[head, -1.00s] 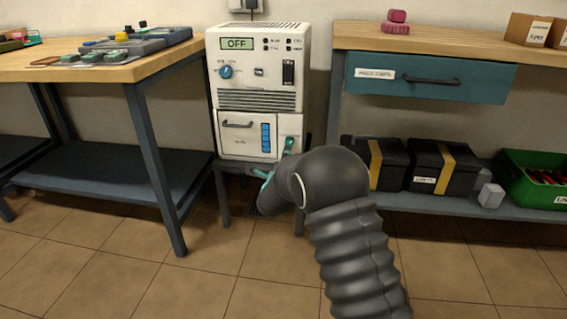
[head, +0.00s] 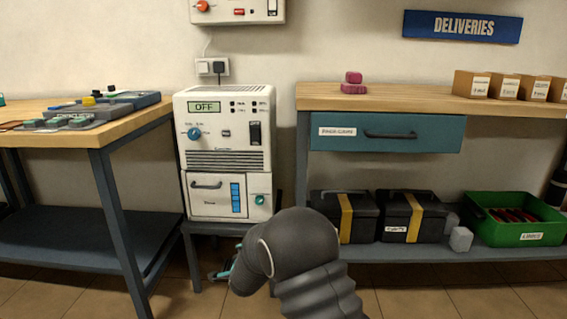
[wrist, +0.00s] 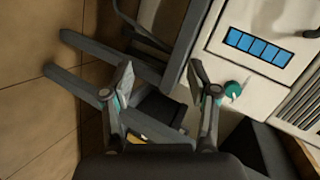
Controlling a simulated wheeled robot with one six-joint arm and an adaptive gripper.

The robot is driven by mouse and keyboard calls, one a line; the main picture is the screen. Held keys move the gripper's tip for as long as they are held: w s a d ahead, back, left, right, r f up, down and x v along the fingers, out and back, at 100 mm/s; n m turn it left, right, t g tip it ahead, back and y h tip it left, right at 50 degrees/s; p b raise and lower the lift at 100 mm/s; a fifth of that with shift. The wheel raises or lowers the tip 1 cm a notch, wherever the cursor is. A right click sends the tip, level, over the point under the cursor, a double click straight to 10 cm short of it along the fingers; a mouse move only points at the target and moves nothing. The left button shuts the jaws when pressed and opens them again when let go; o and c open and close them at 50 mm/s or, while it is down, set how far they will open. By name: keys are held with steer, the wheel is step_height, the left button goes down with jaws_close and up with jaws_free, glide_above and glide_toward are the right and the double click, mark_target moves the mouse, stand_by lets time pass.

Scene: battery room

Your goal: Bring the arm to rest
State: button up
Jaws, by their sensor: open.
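My gripper (wrist: 165,90) is open and empty in the wrist view, its two fingers spread apart over the dark stand below the white unit. In the head view my dark arm covers most of it; a teal part of the gripper (head: 222,270) shows below the unit, in front of the stand. The white unit (head: 226,160) stands on a small dark stand (head: 218,228), its display reading OFF. Its front door is shut, with a blue panel beside the handle and a teal knob (head: 260,200) at lower right. The knob also shows in the wrist view (wrist: 233,90), apart from the right finger.
A workbench (head: 105,135) with devices stands at left. At right, a bench (head: 400,97) has a teal drawer (head: 385,145), shut. Its lower shelf holds black cases (head: 345,210), grey blocks and a green crate (head: 515,228). Tiled floor lies open in front.

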steer(key=s+d+r+n+g+p, duration=0.1)
steer(key=s+d+r+n+g, duration=0.1)
steer(key=s+d+n+g, duration=0.3)
steer(key=s+r+n+p, duration=0.1)
steer(key=s+r+n, duration=0.1)
steer(key=s, duration=0.6)
steer(key=s+d+r+n+g+p, duration=0.1)
steer(key=s+d+r+n+g, duration=0.1)
steer(key=s+d+n+g, duration=0.3)
steer(key=s+d+r+t+h+p, duration=0.1)
steer(key=s+d+r+p, duration=0.3)
steer(key=s+d+r, duration=0.6)
steer(key=s+d+r+n+t+h+p, duration=0.1)
steer(key=s+d+r+p, duration=0.2)
steer(key=s+d+r, duration=0.7)
steer(key=s+r, duration=0.5)
steer(key=s, duration=0.2)
steer(key=shift+s+r+t+p, duration=0.2)
steer(key=shift+s+t+p, duration=0.15)
steer(key=shift+t, duration=0.05)
